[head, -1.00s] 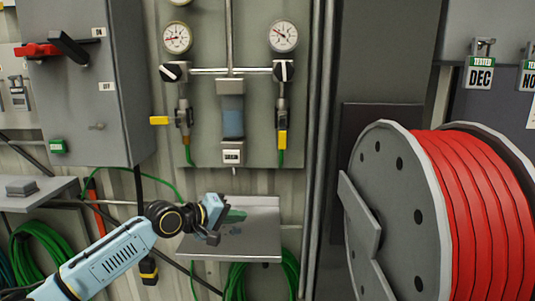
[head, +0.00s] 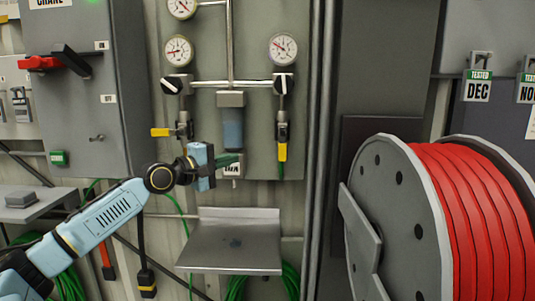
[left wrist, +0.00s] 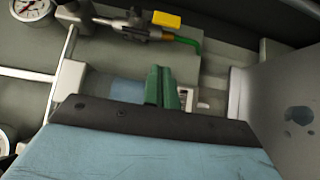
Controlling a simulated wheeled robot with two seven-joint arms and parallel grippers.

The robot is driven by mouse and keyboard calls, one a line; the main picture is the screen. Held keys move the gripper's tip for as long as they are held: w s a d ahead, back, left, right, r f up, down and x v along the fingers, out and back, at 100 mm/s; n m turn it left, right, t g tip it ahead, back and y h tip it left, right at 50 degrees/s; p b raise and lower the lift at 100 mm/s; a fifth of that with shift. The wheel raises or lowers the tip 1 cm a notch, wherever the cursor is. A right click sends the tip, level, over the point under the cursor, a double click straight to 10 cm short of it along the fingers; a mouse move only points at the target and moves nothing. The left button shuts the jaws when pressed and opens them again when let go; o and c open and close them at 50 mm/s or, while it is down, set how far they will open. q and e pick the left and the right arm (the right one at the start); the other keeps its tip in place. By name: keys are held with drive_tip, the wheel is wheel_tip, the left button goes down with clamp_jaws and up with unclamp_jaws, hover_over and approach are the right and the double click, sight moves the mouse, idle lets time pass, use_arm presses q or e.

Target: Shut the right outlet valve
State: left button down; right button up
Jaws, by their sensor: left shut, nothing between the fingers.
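The right outlet valve (head: 283,132) is on the grey panel below the right gauge. Its yellow handle (head: 282,152) points down, in line with the pipe and the green hose under it. The yellow handle also shows at the top of the left wrist view (left wrist: 166,19). My left gripper (head: 230,160) is shut and empty, to the left of this handle and apart from it, in front of the lower end of the filter bowl. Its green fingers (left wrist: 162,87) are together in the left wrist view. My right gripper is not in view.
The left outlet valve has its yellow handle (head: 160,132) turned across its pipe. A metal shelf (head: 235,245) juts out below the panel. A grey electrical box (head: 80,95) stands at left and a red hose reel (head: 400,220) at right. Space before the right valve is clear.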

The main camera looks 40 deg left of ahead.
use_arm(q)
drive_tip(key=p, duration=0.2)
approach(283, 145)
drive_tip(key=shift+w+a+f, duration=0.85)
drive_tip(key=shift+w+a, duration=0.6)
drive_tip(key=shift+a, duration=0.9)
drive_tip(key=shift+w+d+f+p, duration=0.1)
drive_tip(key=shift+w+d+p, duration=1.3)
drive_tip(key=shift+w+d, duration=0.2)
